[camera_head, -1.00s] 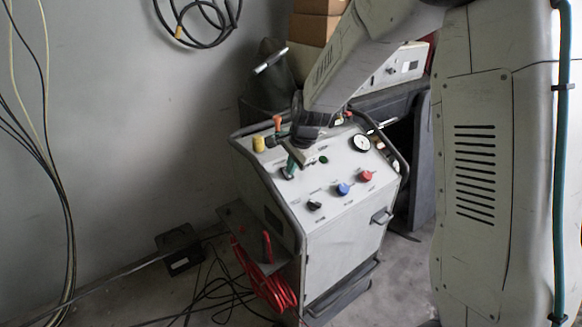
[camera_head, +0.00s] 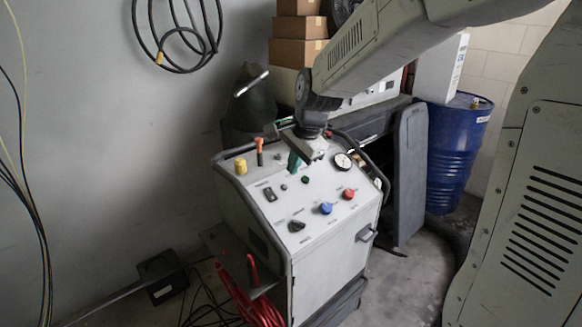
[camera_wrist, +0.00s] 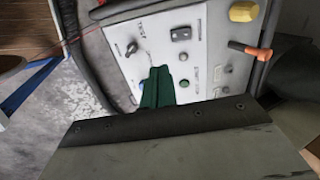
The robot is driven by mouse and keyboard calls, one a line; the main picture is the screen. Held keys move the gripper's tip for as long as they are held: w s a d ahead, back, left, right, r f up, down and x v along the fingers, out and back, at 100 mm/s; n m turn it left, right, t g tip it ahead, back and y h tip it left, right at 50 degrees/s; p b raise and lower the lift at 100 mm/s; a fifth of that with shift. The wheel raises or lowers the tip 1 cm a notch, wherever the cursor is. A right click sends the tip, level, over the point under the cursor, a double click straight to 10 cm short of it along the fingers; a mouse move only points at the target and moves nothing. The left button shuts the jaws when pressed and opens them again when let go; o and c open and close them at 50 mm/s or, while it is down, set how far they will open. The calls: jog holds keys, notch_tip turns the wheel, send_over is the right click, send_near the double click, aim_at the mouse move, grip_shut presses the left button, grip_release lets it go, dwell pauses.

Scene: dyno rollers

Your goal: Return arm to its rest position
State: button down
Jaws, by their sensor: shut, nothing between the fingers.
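My gripper (camera_head: 294,163) is over the far part of the control console (camera_head: 325,255), at the end of my arm, which comes in from the upper right. Its green fingers also show in the wrist view (camera_wrist: 158,87). They are shut together with nothing between them, and they point toward the panel face. The panel carries a blue knob (camera_head: 326,208), a red knob (camera_head: 348,194), a black knob (camera_head: 296,226), a round gauge (camera_head: 343,161), a yellow knob (camera_head: 240,167) and an orange-topped lever (camera_head: 259,146). I cannot tell the exact gap between fingertips and panel.
A blue drum (camera_head: 452,150) stands at the right. Cardboard boxes (camera_head: 298,48) are stacked behind the console. A red cable (camera_head: 240,300) hangs at its front left. Black cables hang on the left wall. Bare floor shows right of the console.

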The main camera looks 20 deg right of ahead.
dwell(0.4)
jog(key=s+r+n+g, duration=0.1)
jog(key=s+n, duration=0.6)
jog(key=s, duration=0.8)
jog(key=s+r+n+g+h, duration=0.1)
jog(key=s+r+n, duration=0.2)
jog(key=s+n, duration=0.4)
jog(key=s, duration=0.8)
jog(key=shift+s+d+g, duration=0.15)
jog(key=shift+s+g, duration=0.15)
jog(key=c, duration=2.1)
grip_release()
jog(key=shift+c, duration=0.2)
